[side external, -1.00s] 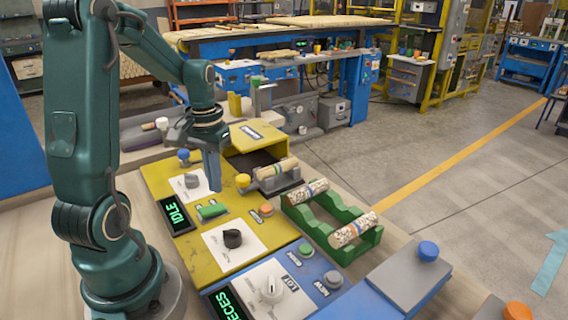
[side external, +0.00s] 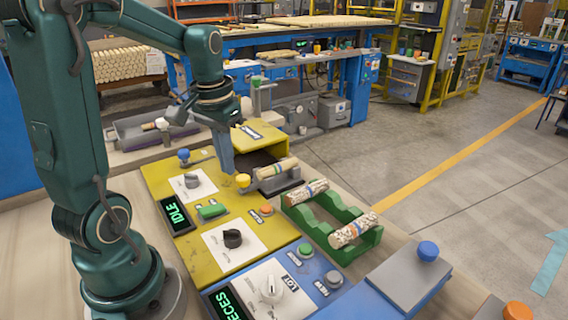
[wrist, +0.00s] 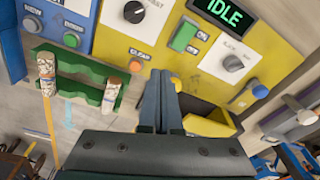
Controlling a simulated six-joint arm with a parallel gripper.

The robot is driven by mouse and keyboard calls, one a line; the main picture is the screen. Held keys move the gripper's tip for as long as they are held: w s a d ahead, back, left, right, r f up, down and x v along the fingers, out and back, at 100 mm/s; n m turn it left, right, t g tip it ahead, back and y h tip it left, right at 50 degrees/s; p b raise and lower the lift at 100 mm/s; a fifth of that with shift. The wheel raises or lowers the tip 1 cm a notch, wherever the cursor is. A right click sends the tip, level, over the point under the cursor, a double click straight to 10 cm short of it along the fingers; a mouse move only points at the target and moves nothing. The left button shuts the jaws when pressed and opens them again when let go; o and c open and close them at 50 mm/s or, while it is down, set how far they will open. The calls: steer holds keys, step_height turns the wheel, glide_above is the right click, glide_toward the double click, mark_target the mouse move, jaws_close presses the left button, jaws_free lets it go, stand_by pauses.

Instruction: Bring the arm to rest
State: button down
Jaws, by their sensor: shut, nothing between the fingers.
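My gripper (side external: 228,172) is shut and empty. It points down above the yellow panel (side external: 190,247), close to the yellow knob and the yellow hood (side external: 262,139). In the wrist view my gripper's blue fingers (wrist: 161,78) are together with nothing between them. The panel's display (side external: 176,214) reads IDLE, and the display also shows in the wrist view (wrist: 226,12).
A green rack (side external: 318,222) holds two patterned wooden pieces (side external: 352,230). A blue panel (side external: 282,284) with a dial and a grey box (side external: 405,275) stand at the front. A grey tray (side external: 150,130) lies behind.

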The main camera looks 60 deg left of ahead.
steer(key=s+d+r+m+t, duration=0.1)
steer(key=s+d+m+t, duration=0.1)
steer(key=d, duration=0.5)
steer(key=s+d+r+m+t, duration=0.1)
steer(key=s+d+m+t, duration=0.1)
steer(key=s+d, duration=0.2)
steer(key=shift+s+d+r+t+h, duration=0.3)
steer(key=shift+d+r, duration=0.1)
steer(key=shift+d, duration=1.1)
